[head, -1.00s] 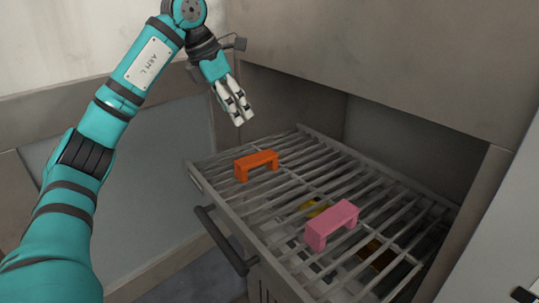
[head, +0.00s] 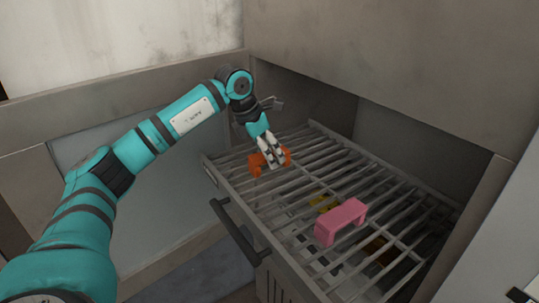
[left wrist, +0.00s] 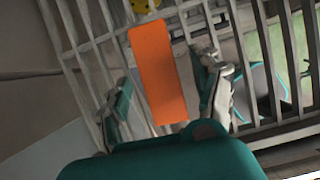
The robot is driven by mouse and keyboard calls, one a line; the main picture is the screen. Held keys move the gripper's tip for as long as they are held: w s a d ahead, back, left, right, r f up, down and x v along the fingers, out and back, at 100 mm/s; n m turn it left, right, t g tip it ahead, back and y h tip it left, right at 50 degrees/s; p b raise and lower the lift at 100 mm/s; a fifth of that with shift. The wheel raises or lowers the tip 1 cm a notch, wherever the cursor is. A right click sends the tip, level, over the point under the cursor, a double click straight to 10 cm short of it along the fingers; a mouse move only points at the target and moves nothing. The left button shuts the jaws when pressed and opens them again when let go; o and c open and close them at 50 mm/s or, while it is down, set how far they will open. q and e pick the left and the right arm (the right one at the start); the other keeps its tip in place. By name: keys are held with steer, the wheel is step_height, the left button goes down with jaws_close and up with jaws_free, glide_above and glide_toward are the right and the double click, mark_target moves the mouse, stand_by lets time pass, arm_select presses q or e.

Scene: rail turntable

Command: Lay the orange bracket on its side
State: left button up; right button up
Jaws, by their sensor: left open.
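The orange bracket (head: 257,163) stands upright on its legs on the slatted rack near its far left side. My left gripper (head: 273,161) is down at the bracket and hides its middle in the head view. In the left wrist view the bracket's flat orange top (left wrist: 158,72) lies between the two spread fingers of my left gripper (left wrist: 161,100). Gaps show on both sides of it, so the fingers are not closed on it. My right gripper is not in view.
A pink bracket (head: 341,221) stands on the same rack (head: 309,133), nearer and to the right. Yellow things (head: 322,203) lie below the bars. A dark handle (head: 238,231) runs along the rack's left front. Walls enclose the rack behind.

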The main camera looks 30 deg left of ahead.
arm_select(q)
steer(key=shift+x, duration=0.9)
steer(key=shift+r, duration=0.1)
steer(key=shift+c, duration=0.5)
jaws_close()
